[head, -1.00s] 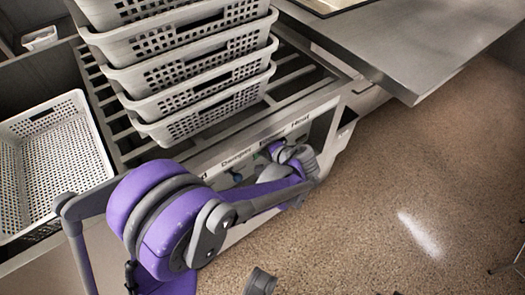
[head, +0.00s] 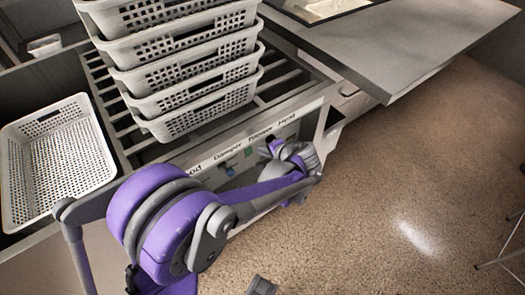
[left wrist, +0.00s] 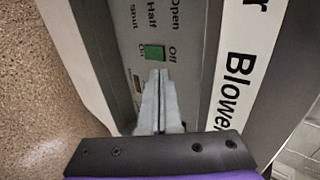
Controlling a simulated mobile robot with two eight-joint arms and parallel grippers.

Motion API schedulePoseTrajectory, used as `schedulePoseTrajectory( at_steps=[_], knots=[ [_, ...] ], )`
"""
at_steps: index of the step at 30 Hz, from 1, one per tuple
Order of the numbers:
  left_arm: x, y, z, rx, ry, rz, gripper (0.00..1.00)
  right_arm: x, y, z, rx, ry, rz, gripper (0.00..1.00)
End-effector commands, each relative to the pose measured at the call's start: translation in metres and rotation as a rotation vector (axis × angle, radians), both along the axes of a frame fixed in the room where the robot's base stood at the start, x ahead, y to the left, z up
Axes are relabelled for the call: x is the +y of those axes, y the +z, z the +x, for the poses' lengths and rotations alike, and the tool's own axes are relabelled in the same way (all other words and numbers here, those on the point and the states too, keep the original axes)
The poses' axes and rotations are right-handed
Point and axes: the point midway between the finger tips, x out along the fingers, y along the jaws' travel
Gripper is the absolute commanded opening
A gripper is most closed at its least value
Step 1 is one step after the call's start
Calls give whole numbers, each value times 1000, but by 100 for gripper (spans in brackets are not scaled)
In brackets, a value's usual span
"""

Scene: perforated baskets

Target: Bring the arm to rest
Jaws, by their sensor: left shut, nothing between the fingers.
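My left arm's purple and grey links (head: 180,225) come in from the left in the head view. They reach toward the control panel (head: 205,178) on the front of the roller-topped counter. My left gripper is at the far end of that arm, close to the panel, and its fingers are mostly hidden there. In the left wrist view the gripper (left wrist: 157,74) is shut and empty. Its tips appear just below a green switch (left wrist: 154,52) marked Off and On; I cannot tell whether they touch the panel. My right gripper is not in view.
A stack of white perforated baskets (head: 195,105) stands on the slatted rack (head: 108,95). Another white basket (head: 60,165) lies at the left. A steel table (head: 400,45) juts out at the upper right.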

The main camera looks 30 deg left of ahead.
Motion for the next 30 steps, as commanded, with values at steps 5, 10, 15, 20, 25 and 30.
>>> schedulePoseTrajectory(
  at_steps=[5, 10, 15, 20, 25, 30],
  knots=[
    [0, 1, 0, 1, 1, -1, 0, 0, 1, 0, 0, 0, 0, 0],
    [0, 1, 0, 2, 0, -1, 0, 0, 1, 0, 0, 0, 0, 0],
    [0, 0, 0, 2, 0, -1, 0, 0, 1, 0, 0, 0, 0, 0],
    [-1, 1, -2, 1, 1, -8, 0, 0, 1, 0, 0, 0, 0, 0],
    [-7, 9, -31, -10, 16, -114, 0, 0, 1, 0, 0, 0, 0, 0],
    [-28, 18, -90, -44, 49, -331, 0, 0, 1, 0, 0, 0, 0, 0]
  ],
)
